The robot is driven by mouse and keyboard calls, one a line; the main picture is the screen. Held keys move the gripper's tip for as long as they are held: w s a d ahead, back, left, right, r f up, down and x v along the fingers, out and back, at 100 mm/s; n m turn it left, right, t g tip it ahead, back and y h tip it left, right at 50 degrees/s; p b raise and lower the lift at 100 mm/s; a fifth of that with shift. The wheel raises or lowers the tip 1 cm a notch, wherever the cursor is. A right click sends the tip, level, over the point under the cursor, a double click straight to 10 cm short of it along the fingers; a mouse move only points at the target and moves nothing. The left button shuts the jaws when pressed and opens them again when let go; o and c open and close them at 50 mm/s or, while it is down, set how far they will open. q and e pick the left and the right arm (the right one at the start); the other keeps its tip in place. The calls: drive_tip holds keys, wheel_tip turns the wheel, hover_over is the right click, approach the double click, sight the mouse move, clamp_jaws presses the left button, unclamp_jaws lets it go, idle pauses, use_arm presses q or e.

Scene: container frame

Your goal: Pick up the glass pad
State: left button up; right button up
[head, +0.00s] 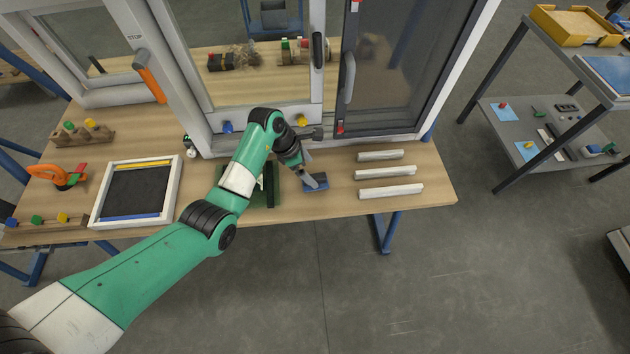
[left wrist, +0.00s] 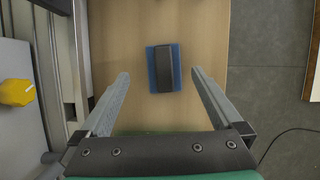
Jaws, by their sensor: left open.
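The glass pad (head: 314,184) looks like a small blue block with a dark strip along its top. It lies on the wooden table (head: 330,206) near the front edge. It also shows in the left wrist view (left wrist: 151,69), ahead of the fingertips and between their lines. My left gripper (head: 312,181) is open above the pad and hides part of it in the head view. In the left wrist view the two fingers of my left gripper (left wrist: 160,75) are spread wide with nothing between them touching. My right gripper is not in view.
A window frame (head: 215,145) stands along the back of the table. Several white bars (head: 390,191) lie to the right of the pad. A dark green object (head: 271,190) sits left of it, partly behind my arm. A white-framed panel (head: 135,192) lies further left.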

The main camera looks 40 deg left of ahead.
sight(314, 177)
use_arm(q)
drive_tip(key=x, duration=0.1)
drive_tip(key=b+x, duration=0.1)
drive_tip(key=x, duration=0.1)
drive_tip(key=b+x, duration=0.1)
drive_tip(key=shift+s+d+f, duration=0.2)
drive_tip(key=shift+d+f, duration=0.05)
drive_tip(key=shift+f, duration=0.2)
drive_tip(key=shift+r, duration=0.1)
drive_tip(key=c, duration=1.4)
